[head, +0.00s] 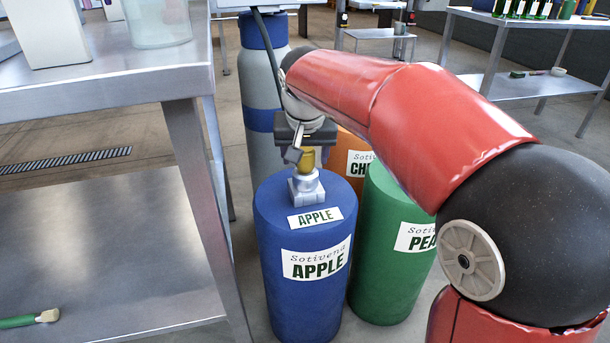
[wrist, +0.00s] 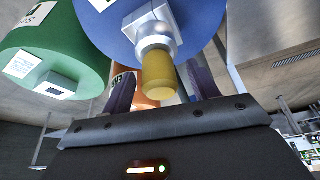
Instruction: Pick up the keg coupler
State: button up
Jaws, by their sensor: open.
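The keg coupler (head: 307,186), a silver metal fitting with a yellow-brown top, stands upright on the blue APPLE keg (head: 300,265). In the wrist view the coupler (wrist: 157,65) shows its silver body and yellow cylindrical end, which points toward my gripper. My gripper (head: 304,152) is just above the keg, at the coupler's top. In the wrist view my gripper (wrist: 160,90) is open, with one dark finger on either side of the yellow end. Whether a finger touches it I cannot tell.
A green PEAR keg (head: 385,270) and an orange keg (head: 352,150) stand close to the blue keg's right. A tall grey-blue cylinder (head: 262,95) stands behind it. A metal table (head: 120,75) edges the left side. A metal rack (head: 520,85) stands back right.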

jog(key=shift+w+f, duration=0.25)
jog(key=shift+f, duration=0.35)
jog(key=shift+c, duration=0.4)
jog(key=shift+r, duration=0.1)
grip_shut()
notch_tip(320, 180, up, 20)
jog(key=p, duration=0.6)
